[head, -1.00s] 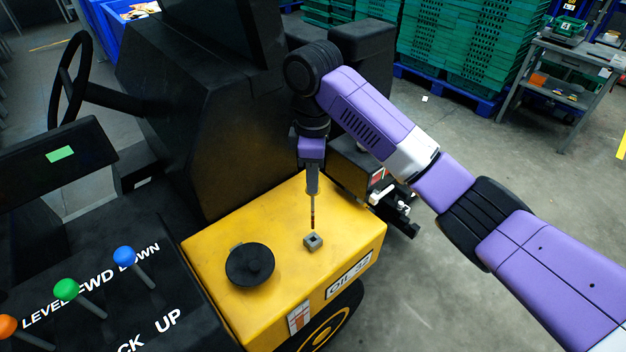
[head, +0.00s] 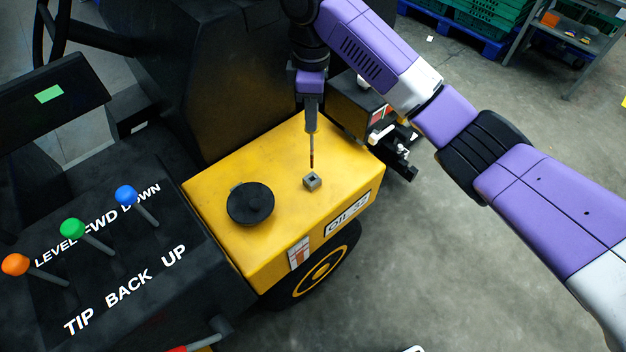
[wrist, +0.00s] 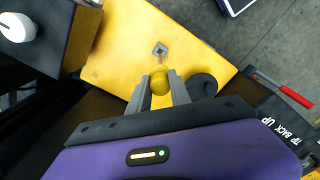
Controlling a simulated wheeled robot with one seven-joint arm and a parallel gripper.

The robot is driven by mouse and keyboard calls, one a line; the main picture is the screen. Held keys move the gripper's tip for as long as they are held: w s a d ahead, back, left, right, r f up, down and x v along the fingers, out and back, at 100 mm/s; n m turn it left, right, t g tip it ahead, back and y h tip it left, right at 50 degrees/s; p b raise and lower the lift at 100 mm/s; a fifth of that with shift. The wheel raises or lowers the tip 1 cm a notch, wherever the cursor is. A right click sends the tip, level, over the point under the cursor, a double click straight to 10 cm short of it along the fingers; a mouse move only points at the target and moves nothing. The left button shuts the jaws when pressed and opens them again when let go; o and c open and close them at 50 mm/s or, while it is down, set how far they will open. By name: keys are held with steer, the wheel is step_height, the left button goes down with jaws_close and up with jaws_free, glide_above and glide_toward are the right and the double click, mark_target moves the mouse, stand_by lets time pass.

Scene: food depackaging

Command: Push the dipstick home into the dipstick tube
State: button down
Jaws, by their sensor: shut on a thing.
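My gripper (head: 311,129) points down over the yellow housing and is shut on the dipstick (head: 311,151). The dipstick is a thin, upright rod with a dark reddish lower end. In the wrist view its round yellow knob (wrist: 159,82) sits between my two grey fingers, and the knob hides most of the rod. In the wrist view the tube (wrist: 160,49) lies just beyond the knob. The rod's tip shows just above the tube, apparently outside it.
A round black cap (head: 250,203) sits on the yellow housing (head: 285,240), left of the tube. Levers with orange, green and blue knobs (head: 126,195) stand on the black panel at left. A black fitting (head: 396,158) juts out at the housing's right. The housing top around the tube is clear.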

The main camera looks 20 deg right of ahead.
mark_target(312, 143)
steer(key=shift+f, duration=0.15)
steer(key=shift+f+b, duration=0.4)
steer(key=shift+f, duration=1.3)
steer(key=shift+p, duration=1.1)
stand_by(0.6)
